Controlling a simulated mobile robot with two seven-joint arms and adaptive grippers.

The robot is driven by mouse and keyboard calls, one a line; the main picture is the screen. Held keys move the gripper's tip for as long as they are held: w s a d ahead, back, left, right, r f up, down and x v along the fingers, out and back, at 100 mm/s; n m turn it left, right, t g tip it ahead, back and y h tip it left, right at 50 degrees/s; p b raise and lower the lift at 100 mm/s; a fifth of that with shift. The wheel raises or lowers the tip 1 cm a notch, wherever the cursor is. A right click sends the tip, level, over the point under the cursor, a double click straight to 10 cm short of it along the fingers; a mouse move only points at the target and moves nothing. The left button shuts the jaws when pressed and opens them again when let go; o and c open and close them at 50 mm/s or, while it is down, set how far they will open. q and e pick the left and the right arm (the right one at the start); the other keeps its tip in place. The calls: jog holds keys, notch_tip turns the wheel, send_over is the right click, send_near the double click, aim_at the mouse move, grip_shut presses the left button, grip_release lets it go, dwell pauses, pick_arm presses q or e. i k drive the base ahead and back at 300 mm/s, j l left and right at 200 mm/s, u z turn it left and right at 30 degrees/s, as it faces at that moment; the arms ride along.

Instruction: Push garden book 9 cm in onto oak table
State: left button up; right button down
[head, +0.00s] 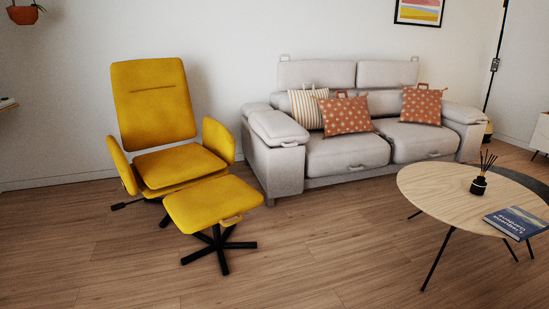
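The garden book (517,222) is blue with pale lettering on its cover. It lies flat at the near right edge of the oak table (430,188), in the head view's right part. Its near corner appears to stick out past the table's rim. The table is a pale oval wood top on thin black legs, cut off by the right picture edge. Neither of my grippers is in view.
A dark reed diffuser (479,185) stands on the table behind the book. A grey sofa (345,155) with cushions is behind the table. A yellow armchair (155,110) and footstool (212,203) stand at left. The wooden floor (330,255) in front is clear.

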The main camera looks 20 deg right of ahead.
aim_at(520, 225)
jog(key=i+z, duration=0.65)
jog(key=i, duration=0.3)
jog(key=i+j+z, duration=0.2)
jog(key=i+z, duration=0.15)
jog(key=i, duration=0.1)
